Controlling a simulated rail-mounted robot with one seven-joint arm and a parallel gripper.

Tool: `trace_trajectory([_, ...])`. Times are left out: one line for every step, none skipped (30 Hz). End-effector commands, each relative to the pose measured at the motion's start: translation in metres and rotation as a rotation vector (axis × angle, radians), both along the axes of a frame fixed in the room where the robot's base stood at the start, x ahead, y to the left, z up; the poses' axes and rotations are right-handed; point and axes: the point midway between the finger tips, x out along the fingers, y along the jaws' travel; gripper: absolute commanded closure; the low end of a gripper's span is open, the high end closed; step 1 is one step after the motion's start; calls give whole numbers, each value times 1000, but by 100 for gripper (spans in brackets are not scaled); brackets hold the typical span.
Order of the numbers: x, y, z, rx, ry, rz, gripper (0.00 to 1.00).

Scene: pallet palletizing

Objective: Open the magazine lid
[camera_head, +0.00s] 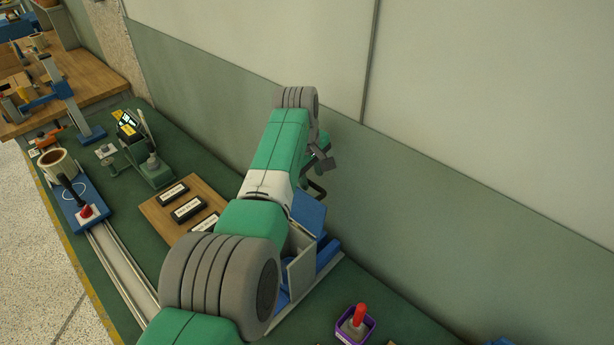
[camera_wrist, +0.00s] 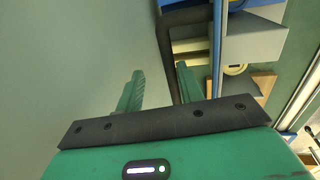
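The magazine (camera_head: 299,273) is a grey and blue box on the green bench, partly hidden behind my arm in the head view. A blue panel (camera_head: 308,212), which looks like its lid, sits at its top and appears tilted; its exact angle is unclear. A dark bar handle (camera_wrist: 164,50) runs down the wrist view toward the space between my green fingers. My gripper (camera_wrist: 157,88) is open, with the bar nearer the right finger; I cannot tell whether they touch. The magazine's grey side (camera_wrist: 255,45) shows in the wrist view. In the head view my fingers are mostly hidden.
A wooden board (camera_head: 160,217) with black labelled blocks lies left of the magazine. A purple bin (camera_head: 355,323) with a red-handled tool stands at the front. A green device (camera_head: 150,165) and a rail (camera_head: 122,268) are farther left. The wall (camera_head: 430,190) runs close behind.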

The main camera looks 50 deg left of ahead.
Motion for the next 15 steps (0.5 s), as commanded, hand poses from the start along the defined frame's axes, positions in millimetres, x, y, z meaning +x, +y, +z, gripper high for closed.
trace_trajectory([1, 0, 1, 0, -3, 0, 67])
trace_trajectory([1, 0, 1, 1, -3, 0, 67])
trace_trajectory([0, 1, 1, 1, -2, 0, 67])
trace_trajectory([0, 1, 1, 1, -2, 1, 67])
trace_trajectory([0, 1, 1, 1, -1, 1, 67])
trace_trajectory([0, 1, 1, 1, -1, 1, 67])
trace_trajectory([-1, 1, 2, 2, 0, 1, 67])
trace_trajectory([-1, 1, 3, 2, 0, 1, 67])
trace_trajectory([-1, 1, 7, 2, 0, 1, 67])
trace_trajectory([-2, 1, 11, 3, -2, 2, 67])
trace_trajectory([-2, 1, 16, 3, -2, 2, 67])
trace_trajectory([-4, 1, 23, 4, -1, 2, 67])
trace_trajectory([-5, 0, 29, 3, -2, 2, 67])
trace_trajectory([-6, 0, 34, 4, -2, 2, 67])
trace_trajectory([-7, 0, 42, 5, -4, 1, 67])
